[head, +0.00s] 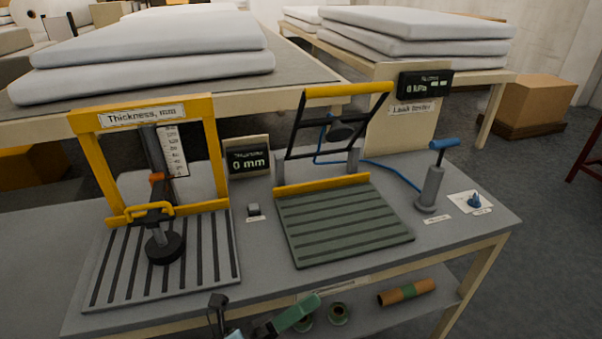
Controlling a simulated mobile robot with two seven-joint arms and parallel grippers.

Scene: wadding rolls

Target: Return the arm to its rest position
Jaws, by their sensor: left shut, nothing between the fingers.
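My left gripper (218,301) shows at the bottom edge of the head view, left of centre. Only its dark end is in the picture, and it is shut and empty. It is in front of the grey worktable (260,285), apart from the devices on it. The rest of my left arm is mostly out of the picture. My right gripper is not in view.
The lower shelf holds a brown roll (407,291) and a green-handled tool (295,314). White wadding (150,50) lies behind.

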